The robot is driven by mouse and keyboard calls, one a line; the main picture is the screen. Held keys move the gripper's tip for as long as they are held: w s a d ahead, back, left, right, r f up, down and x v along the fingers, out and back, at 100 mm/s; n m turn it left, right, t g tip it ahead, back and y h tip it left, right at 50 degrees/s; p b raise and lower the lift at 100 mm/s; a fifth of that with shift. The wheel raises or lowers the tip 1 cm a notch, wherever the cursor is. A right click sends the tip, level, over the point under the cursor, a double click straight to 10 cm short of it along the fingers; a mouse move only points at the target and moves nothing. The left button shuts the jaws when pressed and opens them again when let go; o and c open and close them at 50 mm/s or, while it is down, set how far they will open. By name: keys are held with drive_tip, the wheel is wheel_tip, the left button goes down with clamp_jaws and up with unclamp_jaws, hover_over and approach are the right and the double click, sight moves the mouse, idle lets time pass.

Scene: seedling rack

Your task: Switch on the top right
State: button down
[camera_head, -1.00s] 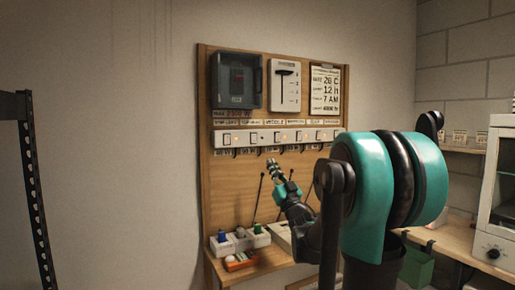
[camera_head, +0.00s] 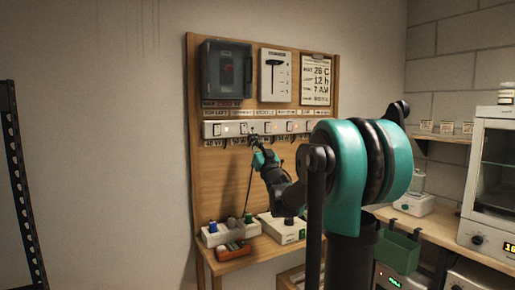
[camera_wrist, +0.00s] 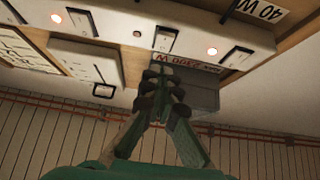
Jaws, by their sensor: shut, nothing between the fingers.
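A white switch strip (camera_head: 285,128) with a row of rocker switches runs across the wooden board. The top right switch seems to be the second from the left. In the wrist view its black rocker (camera_wrist: 172,42) sits just beyond my fingertips, and the small lamp (camera_wrist: 137,33) beside it looks dark. The lamps of the neighbouring switches (camera_wrist: 211,51) glow. My gripper (camera_head: 254,140) is at the lower edge of the strip, below that switch. It also shows in the wrist view (camera_wrist: 163,78), fingers together and empty. Whether the fingertips touch the strip I cannot tell.
Above the strip are a dark box (camera_head: 227,70), a white panel (camera_head: 276,76) and a notice card (camera_head: 317,80). Cables hang below it. A small shelf (camera_head: 247,260) holds power blocks (camera_head: 215,235). A bench with a white oven (camera_head: 490,180) is at right.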

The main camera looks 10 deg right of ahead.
sight(245, 133)
drive_tip(key=shift+w+a+f, duration=0.1)
drive_tip(key=shift+w+a, duration=0.1)
drive_tip(key=shift+w, duration=0.45)
drive_tip(key=shift+w+a+f, duration=0.1)
drive_tip(key=shift+w+a, duration=0.15)
drive_tip(key=shift+w, duration=0.4)
drive_tip(key=shift+w+a, duration=0.2)
drive_tip(key=shift+w, duration=0.45)
drive_tip(key=shift+w, duration=0.1)
drive_tip(key=shift+w+a+f, duration=0.2)
drive_tip(key=shift+w, duration=0.2)
